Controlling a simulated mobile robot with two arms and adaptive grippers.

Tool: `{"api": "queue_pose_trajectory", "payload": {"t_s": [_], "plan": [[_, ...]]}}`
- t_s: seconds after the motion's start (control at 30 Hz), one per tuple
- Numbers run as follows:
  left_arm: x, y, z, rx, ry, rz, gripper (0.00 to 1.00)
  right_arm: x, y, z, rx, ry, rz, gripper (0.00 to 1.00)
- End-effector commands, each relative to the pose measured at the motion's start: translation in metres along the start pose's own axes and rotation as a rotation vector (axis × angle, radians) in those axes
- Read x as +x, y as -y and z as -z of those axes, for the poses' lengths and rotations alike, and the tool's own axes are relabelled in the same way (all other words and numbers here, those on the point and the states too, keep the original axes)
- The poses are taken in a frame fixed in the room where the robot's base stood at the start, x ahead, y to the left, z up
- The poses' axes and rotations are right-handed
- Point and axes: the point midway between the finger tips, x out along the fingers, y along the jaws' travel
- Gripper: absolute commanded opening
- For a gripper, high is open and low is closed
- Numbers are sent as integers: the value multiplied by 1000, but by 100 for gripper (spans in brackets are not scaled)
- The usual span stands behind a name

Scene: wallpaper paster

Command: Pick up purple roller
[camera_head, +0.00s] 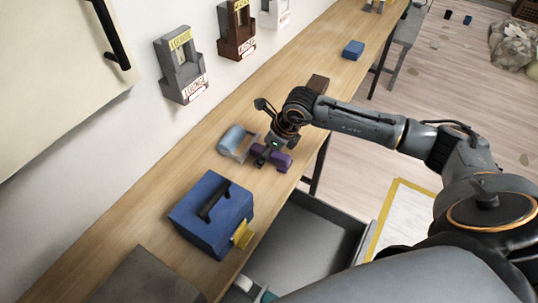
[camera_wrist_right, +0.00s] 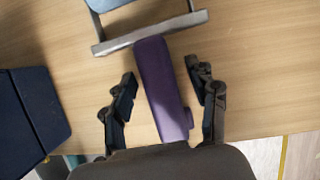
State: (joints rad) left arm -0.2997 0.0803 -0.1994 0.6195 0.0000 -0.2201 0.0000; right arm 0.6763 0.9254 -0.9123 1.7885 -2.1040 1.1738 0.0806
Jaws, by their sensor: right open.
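The purple roller (camera_head: 283,162) lies on the wooden workbench, just in front of a light blue roller with a grey frame (camera_head: 238,142). My right gripper (camera_head: 268,159) is over the purple roller, pointing down. In the right wrist view, the purple roller (camera_wrist_right: 162,92) runs lengthwise between the two open fingers of my right gripper (camera_wrist_right: 162,90), with a gap on each side. Its far end meets or lies close to the grey frame bar (camera_wrist_right: 150,33); I cannot tell whether they touch. My left gripper is not in view.
A dark blue box with a handle (camera_head: 211,214) stands on the workbench (camera_head: 160,216) at near left. A brown block (camera_head: 318,84) and a small blue block (camera_head: 353,50) lie farther along. Wall holders (camera_head: 183,66) hang behind. A grey open drawer (camera_head: 310,240) is below the front edge.

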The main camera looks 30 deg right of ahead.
Motion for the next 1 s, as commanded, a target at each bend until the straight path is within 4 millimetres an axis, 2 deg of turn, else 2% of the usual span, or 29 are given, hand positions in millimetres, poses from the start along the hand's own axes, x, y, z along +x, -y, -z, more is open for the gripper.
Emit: {"api": "queue_pose_trajectory", "payload": {"t_s": [0.27, 0.57, 0.83, 1.0], "plan": [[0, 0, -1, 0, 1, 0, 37, 0, 0, 0, 0, 0, 0, 58], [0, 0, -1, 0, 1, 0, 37, 0, 0, 0, 0, 0, 0, 0], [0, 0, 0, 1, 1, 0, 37, -1, 0, -1, 0, 1, 1, 0], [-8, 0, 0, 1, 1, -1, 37, -6, 0, -3, 0, 1, 1, 0]]}}
